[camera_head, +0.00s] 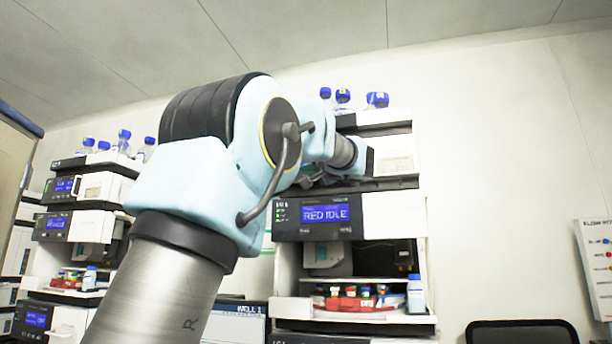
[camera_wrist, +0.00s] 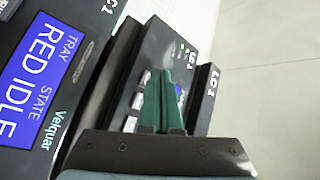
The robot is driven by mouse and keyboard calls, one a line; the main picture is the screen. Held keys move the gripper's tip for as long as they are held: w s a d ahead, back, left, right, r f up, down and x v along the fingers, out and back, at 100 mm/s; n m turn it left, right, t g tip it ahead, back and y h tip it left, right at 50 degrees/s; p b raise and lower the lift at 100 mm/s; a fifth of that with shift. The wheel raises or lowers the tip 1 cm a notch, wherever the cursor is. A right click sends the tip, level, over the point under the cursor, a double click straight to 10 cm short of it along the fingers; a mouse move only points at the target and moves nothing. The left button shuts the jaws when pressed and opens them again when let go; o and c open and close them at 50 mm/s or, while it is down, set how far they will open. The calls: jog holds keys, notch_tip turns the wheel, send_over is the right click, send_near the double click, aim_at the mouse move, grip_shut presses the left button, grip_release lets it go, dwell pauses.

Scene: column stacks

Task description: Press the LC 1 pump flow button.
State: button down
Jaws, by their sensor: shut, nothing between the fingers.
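In the wrist view my gripper (camera_wrist: 168,75) has its two green fingers together, shut and empty. They point at a dark front panel (camera_wrist: 166,50) labelled LC-1. A row of silver buttons (camera_wrist: 140,88) runs beside the fingers, on their left. The fingers cover part of this panel and of its small blue display (camera_wrist: 180,91). I cannot read a pump flow label, nor tell whether the fingertips touch the panel. In the head view my arm hides the gripper and most of this panel, in the upper part of the right-hand stack.
A module with a blue RED IDLE screen (camera_head: 325,215) sits in the right stack; its screen also shows in the wrist view (camera_wrist: 36,72). Blue-capped bottles (camera_head: 343,97) stand on top. A red vial tray (camera_head: 357,302) is lower. Another stack (camera_head: 59,223) stands left.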

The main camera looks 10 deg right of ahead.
dwell(0.7)
jog(key=shift+w+d, duration=0.25)
jog(key=shift+w, duration=0.1)
jog(key=shift+w+d, duration=0.15)
jog(key=shift+w, duration=0.2)
dwell(0.7)
jog(key=shift+s, duration=0.1)
jog(key=shift+s+a+b, duration=0.35)
jog(key=shift+s+b, duration=0.25)
jog(key=shift+b, duration=0.35)
